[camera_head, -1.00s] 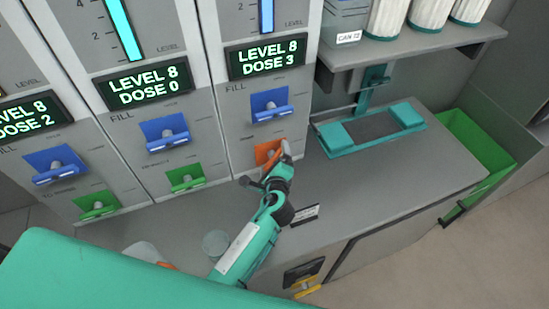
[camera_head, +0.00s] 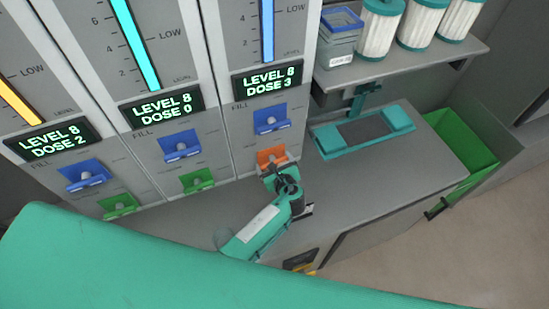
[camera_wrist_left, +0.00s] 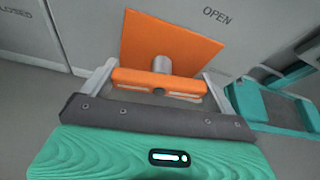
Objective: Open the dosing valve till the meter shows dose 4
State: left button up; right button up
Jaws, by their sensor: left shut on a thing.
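The orange dosing valve (camera_head: 271,157) sits low on the right-hand column of the panel. Its handle (camera_wrist_left: 158,80) shows close up in the left wrist view, between CLOSED on the left and OPEN on the right. My left gripper (camera_head: 277,170) is at the valve, and in the wrist view its fingers (camera_wrist_left: 157,84) are shut on the handle from both sides. The meter (camera_head: 268,80) above the valve reads LEVEL 8, DOSE 3. My right gripper is not in view.
The other columns' meters read DOSE 0 (camera_head: 163,105) and DOSE 2 (camera_head: 46,140), with green valves (camera_head: 197,181) below. A teal-framed stand (camera_head: 362,131) is on the grey counter to the right. A green bin (camera_head: 462,140) stands beyond. White canisters line the shelf above.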

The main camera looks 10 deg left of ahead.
pick_arm(q)
jog(key=shift+m+y+p, duration=0.3)
jog(key=shift+m+p, duration=0.15)
jog(key=shift+m, duration=0.05)
jog(key=shift+g, duration=0.3)
jog(key=o, duration=0.7)
jog(key=shift+s, duration=0.1)
jog(key=b+v, duration=0.3)
jog(key=v, duration=1)
jog(key=shift+s+d, duration=0.2)
jog(key=shift+s, duration=0.1)
